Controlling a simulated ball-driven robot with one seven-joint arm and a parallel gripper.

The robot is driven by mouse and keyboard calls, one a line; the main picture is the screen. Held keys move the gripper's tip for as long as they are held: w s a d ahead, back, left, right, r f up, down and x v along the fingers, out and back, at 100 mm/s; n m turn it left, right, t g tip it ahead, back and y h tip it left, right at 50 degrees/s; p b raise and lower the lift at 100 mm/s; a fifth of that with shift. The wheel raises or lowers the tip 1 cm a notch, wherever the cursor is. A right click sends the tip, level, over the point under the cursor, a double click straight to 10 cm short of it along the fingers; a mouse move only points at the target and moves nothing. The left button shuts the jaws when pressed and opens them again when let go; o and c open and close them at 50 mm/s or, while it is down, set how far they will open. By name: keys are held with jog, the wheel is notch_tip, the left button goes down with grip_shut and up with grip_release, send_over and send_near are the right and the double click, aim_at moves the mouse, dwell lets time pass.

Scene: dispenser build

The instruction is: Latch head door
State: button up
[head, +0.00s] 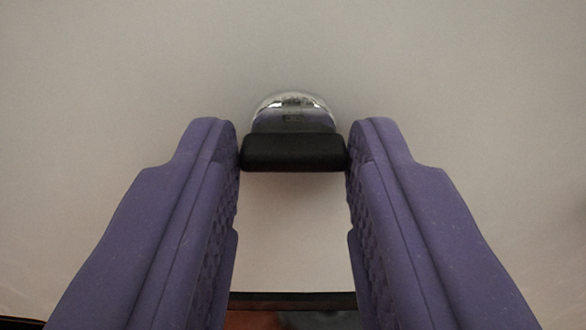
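A latch knob with a black bar-shaped grip (293,153) and a shiny chrome dome base (293,112) sits on a pale, flat panel (460,70), which looks like the door. The black bar lies level across the picture. My gripper (293,150) has two purple fingers, one on each side of the bar. Both fingertips appear to touch the bar's two ends, so the fingers are shut on it. The lower part of the chrome dome is hidden behind the bar.
The pale panel fills most of the view and is clear around the knob. A dark edge (293,300) runs along the bottom between my fingers, with a reddish-brown patch (250,320) and a dark patch below it.

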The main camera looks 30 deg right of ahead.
jog(key=c, duration=0.5)
jog(key=m+b, duration=0.3)
jog(key=shift+f+m, duration=0.15)
jog(key=shift+m, duration=0.15)
jog(key=m+b, duration=0.2)
jog(key=m, duration=0.2)
jog(key=shift+m+b, duration=0.3)
jog(key=shift+b, duration=0.1)
jog(key=m+b, duration=0.2)
jog(key=m, duration=0.2)
jog(key=m+b, duration=0.3)
jog(key=m, duration=0.2)
jog(key=shift+m, duration=0.4)
